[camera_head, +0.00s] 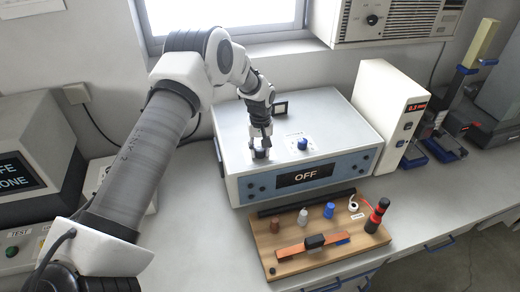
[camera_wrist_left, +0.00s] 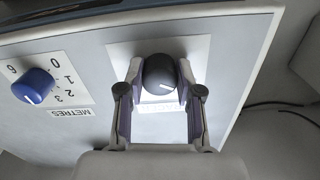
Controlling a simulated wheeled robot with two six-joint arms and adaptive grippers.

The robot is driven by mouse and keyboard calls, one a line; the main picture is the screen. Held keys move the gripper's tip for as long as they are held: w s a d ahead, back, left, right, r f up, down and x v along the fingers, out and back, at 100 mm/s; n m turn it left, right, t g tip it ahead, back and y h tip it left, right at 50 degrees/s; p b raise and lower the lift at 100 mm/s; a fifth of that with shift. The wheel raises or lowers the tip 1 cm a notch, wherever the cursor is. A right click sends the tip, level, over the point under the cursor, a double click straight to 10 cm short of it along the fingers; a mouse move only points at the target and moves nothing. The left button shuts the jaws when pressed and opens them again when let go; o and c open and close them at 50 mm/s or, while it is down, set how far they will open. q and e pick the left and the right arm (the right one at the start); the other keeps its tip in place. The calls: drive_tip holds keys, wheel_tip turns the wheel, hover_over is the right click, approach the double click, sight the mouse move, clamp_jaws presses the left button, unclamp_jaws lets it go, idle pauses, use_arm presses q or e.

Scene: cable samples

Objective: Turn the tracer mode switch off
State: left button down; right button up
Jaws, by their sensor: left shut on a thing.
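The tracer instrument (camera_head: 232,158) is a white and blue box on the bench, with OFF on its front display (camera_head: 303,177). In the left wrist view, a round black knob (camera_wrist_left: 160,72) with a white pointer line sits on a pale plate. The line points to the right and slightly down in that view. My left gripper (camera_head: 260,149) reaches down onto the instrument's top and is shut on this knob, one finger on each side. My right gripper is not in view.
A blue METRES knob (camera_head: 302,143) stands beside the held knob; it also shows in the left wrist view (camera_wrist_left: 35,85). A wooden board (camera_head: 262,240) with cable samples lies in front. A white unit with a red display (camera_head: 384,105) stands to the right.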

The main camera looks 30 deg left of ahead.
sight(260, 150)
use_arm(q)
drive_tip(key=shift+f, duration=0.1)
drive_tip(key=c, duration=0.8)
unclamp_jaws()
drive_tip(key=shift+o, duration=0.2)
wheel_tip(260, 150, up, 12)
drive_tip(key=shift+f, duration=0.1)
